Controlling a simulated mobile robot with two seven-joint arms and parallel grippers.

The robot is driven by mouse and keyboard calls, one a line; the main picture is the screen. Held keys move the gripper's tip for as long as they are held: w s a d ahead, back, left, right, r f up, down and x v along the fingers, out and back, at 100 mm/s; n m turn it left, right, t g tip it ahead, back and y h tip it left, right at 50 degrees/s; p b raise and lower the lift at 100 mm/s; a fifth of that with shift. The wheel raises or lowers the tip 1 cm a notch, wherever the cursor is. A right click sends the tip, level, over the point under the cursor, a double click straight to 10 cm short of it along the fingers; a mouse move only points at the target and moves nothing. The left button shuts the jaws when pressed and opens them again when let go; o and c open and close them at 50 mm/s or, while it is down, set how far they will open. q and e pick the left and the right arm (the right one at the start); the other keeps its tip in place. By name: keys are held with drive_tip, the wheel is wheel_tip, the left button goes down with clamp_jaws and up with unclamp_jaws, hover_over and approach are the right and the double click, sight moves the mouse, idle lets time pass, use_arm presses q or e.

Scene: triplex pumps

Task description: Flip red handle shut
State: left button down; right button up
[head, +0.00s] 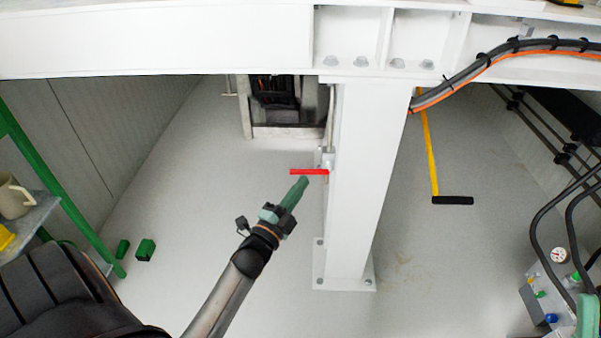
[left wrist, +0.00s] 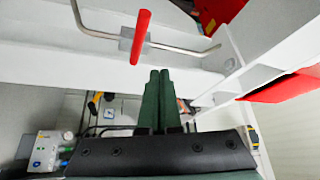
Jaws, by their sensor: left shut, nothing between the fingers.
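The red handle (head: 308,172) sticks out to the left from a small valve on a thin vertical pipe, beside the white post. In the left wrist view the red handle (left wrist: 141,37) stands across a bent metal pipe at its grey valve body (left wrist: 131,40). My left gripper (head: 303,181) is shut and empty, with its green fingertips just below the handle in the head view. In the left wrist view the closed fingers (left wrist: 160,75) point up, to the right of and below the handle's end. I cannot tell whether they touch it. My right gripper is not in view.
The white post (head: 370,170) stands right of the handle under a white beam (head: 160,40). A gauge panel (head: 545,290) with hoses is at the lower right. The floor left of the post is mostly clear.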

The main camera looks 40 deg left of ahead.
use_arm(q)
drive_tip(key=s+d+f, duration=0.2)
drive_tip(key=s, duration=0.1)
drive_tip(key=shift+s+d+b, duration=0.15)
drive_tip(key=shift+s+b, duration=0.05)
drive_tip(key=shift+b, duration=0.1)
idle(0.3)
